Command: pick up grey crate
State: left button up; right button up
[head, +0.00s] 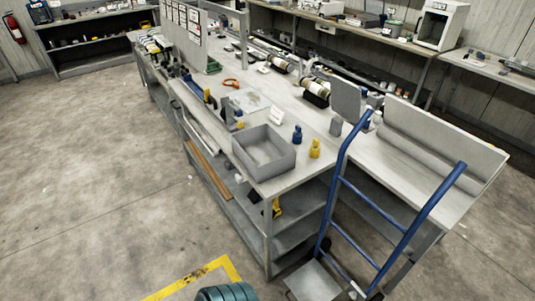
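The grey crate (270,170) is an open, shallow box on the near corner of the long workbench (290,185). It sits upright and looks empty, and its near side lies close to the bench's front edge. Neither of my grippers is in view, and nothing is seen touching the crate.
A blue bottle (297,135) and a yellow bottle (314,149) stand right of the crate. A blue hand truck (345,182) stands at the bench's right end. A dark teal ribbed object (226,292) shows at the bottom edge. The floor (100,180) at left is clear.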

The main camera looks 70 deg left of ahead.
aim_at(264, 153)
jog(key=u, duration=2.25)
